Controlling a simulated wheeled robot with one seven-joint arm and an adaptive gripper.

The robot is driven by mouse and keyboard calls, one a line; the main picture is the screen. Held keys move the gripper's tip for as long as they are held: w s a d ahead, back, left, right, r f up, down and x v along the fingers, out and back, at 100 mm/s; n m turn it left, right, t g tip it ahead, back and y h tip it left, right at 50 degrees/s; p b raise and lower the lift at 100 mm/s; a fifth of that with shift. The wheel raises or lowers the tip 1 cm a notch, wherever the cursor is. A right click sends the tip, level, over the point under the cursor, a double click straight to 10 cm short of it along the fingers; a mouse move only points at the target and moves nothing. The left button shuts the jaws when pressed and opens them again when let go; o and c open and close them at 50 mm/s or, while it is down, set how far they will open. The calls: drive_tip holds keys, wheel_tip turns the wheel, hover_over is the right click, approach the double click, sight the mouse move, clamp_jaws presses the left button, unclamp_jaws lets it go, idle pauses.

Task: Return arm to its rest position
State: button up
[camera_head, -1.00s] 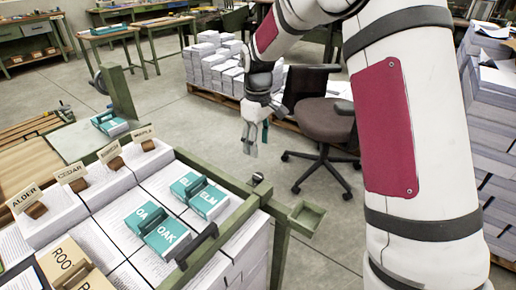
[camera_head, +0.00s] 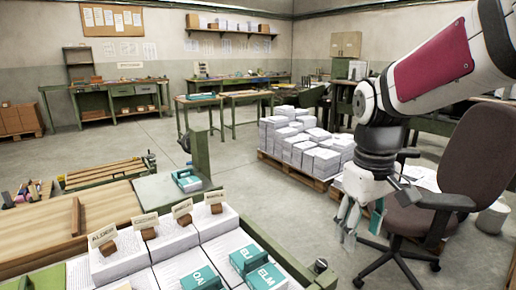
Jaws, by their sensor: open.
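My gripper (camera_head: 350,226) hangs at the right of the head view, at the end of my white and dark red arm. Its fingers point down, spread apart and empty. It is clear of the bench, in front of the dark office chair (camera_head: 440,195) in the picture; I cannot tell how far apart they are. The green bench with paper stacks (camera_head: 115,256) lies to the lower left of my gripper. Teal blocks marked ELM (camera_head: 262,279) and OAK (camera_head: 203,280) lie on the stacks.
Name cards on wooden holders, such as CEDAR (camera_head: 146,222), stand on the stacks. A pallet of white paper stacks (camera_head: 290,140) stands behind my gripper. Worktables (camera_head: 232,97) line the back. Grey floor (camera_head: 245,190) is open between the bench and the pallet.

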drive_tip(key=s+m, duration=0.4)
drive_tip(key=s, duration=2)
wheel_tip(320, 180, up, 16)
drive_tip(key=t+p, duration=0.3)
drive_tip(key=p, duration=1.1)
drive_tip(key=shift+t+y+p, duration=0.3)
drive_tip(key=shift+p, duration=0.1)
